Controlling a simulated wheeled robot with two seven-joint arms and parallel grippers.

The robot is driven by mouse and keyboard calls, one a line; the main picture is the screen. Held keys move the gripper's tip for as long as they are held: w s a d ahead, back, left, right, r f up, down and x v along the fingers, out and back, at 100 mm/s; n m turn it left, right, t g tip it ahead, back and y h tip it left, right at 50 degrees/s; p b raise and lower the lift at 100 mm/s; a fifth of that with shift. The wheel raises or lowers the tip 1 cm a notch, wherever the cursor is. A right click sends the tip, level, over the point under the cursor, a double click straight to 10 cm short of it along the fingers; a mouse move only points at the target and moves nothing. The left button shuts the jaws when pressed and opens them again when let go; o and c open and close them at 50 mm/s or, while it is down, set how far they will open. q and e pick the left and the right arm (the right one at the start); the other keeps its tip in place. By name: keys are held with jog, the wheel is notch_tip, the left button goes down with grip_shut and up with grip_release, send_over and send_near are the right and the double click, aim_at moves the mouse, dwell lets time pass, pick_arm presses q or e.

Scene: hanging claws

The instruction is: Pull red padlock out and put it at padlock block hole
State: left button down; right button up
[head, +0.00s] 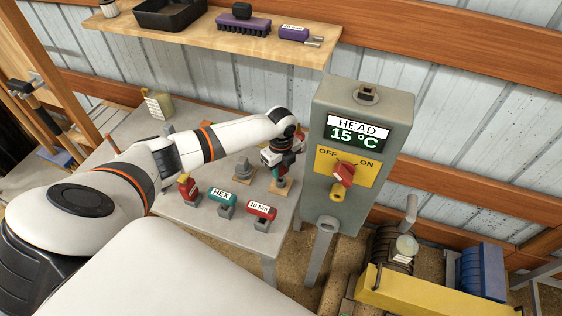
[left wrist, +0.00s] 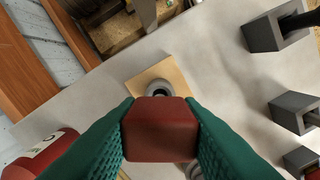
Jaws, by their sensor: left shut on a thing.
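My left gripper (head: 283,157) is over the far right part of the grey table. In the left wrist view, its green fingers (left wrist: 160,135) are shut on a red block-shaped body, the red padlock (left wrist: 160,128). In the head view the padlock is mostly hidden by the gripper. Just beyond it is a small wooden block (left wrist: 150,76) with a grey round part (left wrist: 158,88) at its middle. The red body covers part of that block, and I cannot tell whether they touch. The wooden block also shows below the gripper in the head view (head: 281,187). My right gripper is out of view.
A grey control box (head: 318,195) reading HEAD 15 °C, with a red switch (head: 343,172), stands close right of the gripper. Labelled HEX (head: 221,194) and 10 Nm (head: 262,209) tools stand in front in holders. A grey stand (head: 243,171) is left. A shelf (head: 200,38) hangs behind.

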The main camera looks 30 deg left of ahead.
pick_arm(q)
jog(key=shift+f+b, duration=0.95)
jog(key=shift+f, duration=0.65)
jog(key=c, duration=0.9)
grip_release()
jog(key=shift+r, duration=0.1)
notch_tip(320, 180, up, 12)
jog(key=shift+f+b, duration=0.1)
jog(key=shift+b, duration=0.3)
